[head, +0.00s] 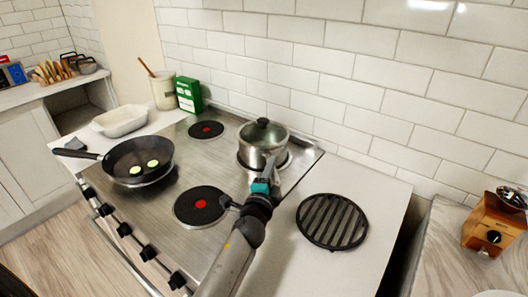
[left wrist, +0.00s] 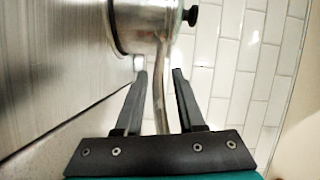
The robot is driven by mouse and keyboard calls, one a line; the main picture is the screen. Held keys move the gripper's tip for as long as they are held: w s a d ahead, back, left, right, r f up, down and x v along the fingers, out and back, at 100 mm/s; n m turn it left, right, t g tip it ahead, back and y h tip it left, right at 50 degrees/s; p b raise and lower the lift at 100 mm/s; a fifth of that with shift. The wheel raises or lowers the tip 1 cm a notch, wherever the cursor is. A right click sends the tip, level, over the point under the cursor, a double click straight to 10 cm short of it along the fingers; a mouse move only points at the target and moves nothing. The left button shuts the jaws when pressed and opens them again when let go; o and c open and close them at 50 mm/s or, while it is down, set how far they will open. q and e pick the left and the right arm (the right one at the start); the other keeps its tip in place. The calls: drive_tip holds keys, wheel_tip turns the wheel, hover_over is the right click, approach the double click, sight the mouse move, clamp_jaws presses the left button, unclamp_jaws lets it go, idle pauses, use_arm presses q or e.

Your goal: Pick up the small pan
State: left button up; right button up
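A small steel pan (head: 258,150) with a lid and dark knob stands on the back right burner of the hob. Its body also shows at the top of the left wrist view (left wrist: 142,27). Its long metal handle (left wrist: 160,85) runs toward me between the fingers of my left gripper (left wrist: 159,72). The fingers are open, with a gap on each side of the handle. In the head view, my left gripper (head: 270,176) is just in front of the pan and covers most of the handle. My right gripper is not in view.
A black frying pan (head: 122,150) with two green slices sits at the hob's left. A black round grill rack (head: 332,221) lies on the counter to the right. The tiled wall (head: 345,90) is close behind the pan. A green box (head: 189,95) stands at the back left.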

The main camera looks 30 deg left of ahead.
use_arm(q)
clamp_jaws()
idle(1.0)
drive_tip(key=shift+w+r, duration=0.1)
drive_tip(key=shift+r, duration=0.15)
